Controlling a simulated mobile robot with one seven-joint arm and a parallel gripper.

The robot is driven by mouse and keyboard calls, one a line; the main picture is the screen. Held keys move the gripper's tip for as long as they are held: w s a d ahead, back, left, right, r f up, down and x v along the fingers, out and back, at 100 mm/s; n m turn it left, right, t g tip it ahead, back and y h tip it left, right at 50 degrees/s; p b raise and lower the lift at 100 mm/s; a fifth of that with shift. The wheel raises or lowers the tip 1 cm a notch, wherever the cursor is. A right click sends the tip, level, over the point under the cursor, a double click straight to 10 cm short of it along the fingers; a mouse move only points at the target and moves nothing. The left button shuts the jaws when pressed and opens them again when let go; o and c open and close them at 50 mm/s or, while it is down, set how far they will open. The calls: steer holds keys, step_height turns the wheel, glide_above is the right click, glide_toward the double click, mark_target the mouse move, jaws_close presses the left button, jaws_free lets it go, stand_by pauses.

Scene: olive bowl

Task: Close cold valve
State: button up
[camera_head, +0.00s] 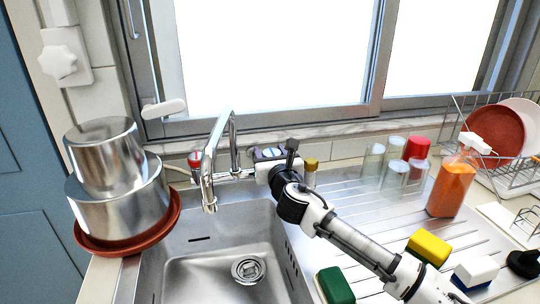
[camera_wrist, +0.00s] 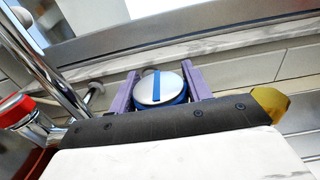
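The cold valve (camera_wrist: 155,90) is a round silver knob with a blue stripe and blue rim, seen face-on in the wrist view. My gripper (camera_wrist: 160,75) has one purple finger on each side of it. The fingers lie very close to the knob's sides; I cannot tell whether they press on it. In the head view my gripper (camera_head: 268,153) is at the right of the tap, and its fingers and the wrist hide most of this valve. The chrome tap (camera_head: 232,140) stands behind the sink.
The red-marked valve (camera_head: 195,160) is left of the tap spout; it also shows in the wrist view (camera_wrist: 16,108). The window sill (camera_head: 330,129) runs close behind. Glass jars (camera_head: 395,172) stand to the right on the drainer. Stacked pots (camera_head: 117,185) stand left.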

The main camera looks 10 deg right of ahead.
steer(key=o, duration=0.3)
steer(key=s+b, duration=0.3)
steer(key=s, duration=1.1)
steer(key=shift+w, duration=0.1)
